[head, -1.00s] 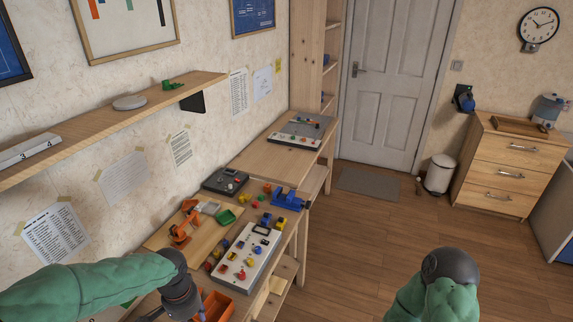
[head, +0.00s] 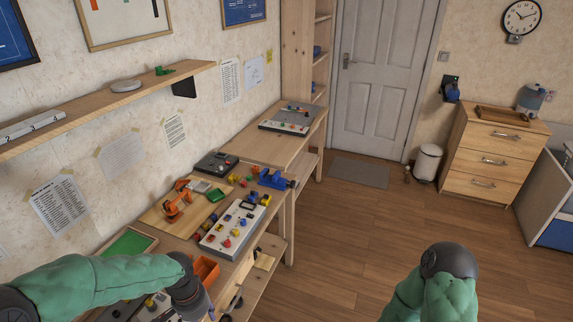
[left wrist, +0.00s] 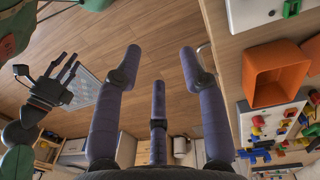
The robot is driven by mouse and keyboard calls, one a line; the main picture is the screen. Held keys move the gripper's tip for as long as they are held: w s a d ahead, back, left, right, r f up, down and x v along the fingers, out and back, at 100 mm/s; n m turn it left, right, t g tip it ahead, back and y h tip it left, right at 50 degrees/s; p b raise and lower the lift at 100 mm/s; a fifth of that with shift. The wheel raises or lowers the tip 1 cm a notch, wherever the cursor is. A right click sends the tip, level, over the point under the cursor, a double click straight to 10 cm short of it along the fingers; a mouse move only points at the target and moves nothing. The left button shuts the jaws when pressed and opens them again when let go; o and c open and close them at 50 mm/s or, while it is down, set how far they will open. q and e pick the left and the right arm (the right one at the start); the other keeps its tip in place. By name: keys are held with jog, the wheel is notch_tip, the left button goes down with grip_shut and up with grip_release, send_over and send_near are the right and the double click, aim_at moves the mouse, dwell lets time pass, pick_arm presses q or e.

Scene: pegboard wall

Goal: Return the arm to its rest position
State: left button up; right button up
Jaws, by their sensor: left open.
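My left arm (head: 110,280) comes in from the left, low in the head view, with its wrist in front of the bench edge. Its gripper is mostly cut off at the bottom of that view. In the left wrist view my left gripper (left wrist: 160,62) has its dark fingers spread apart, with nothing between them and wood floor behind. My right arm (head: 435,285) stands at the bottom right of the head view, its gripper out of that picture. The right gripper (left wrist: 48,78) shows at the left of the left wrist view, fingers apart and empty.
An orange bin (left wrist: 273,75) is close to the right of my left gripper in the left wrist view. The bench holds a button panel (head: 232,228), a blue vise (head: 272,179) and a green-bottomed tray (head: 130,243). A shelf (head: 110,95) runs above. The floor right of the bench is clear.

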pick_arm(q)
jog(key=s+d+f+n+h, duration=0.1)
jog(key=s+d+f+n, duration=0.2)
jog(key=f, duration=0.8)
jog(key=s+d+f+n+h, duration=0.2)
jog(key=s+d+f, duration=0.6)
jog(key=f, duration=0.4)
jog(key=shift+s+d+n, duration=0.3)
jog(key=shift+d+n, duration=0.5)
jog(key=shift+d, duration=0.05)
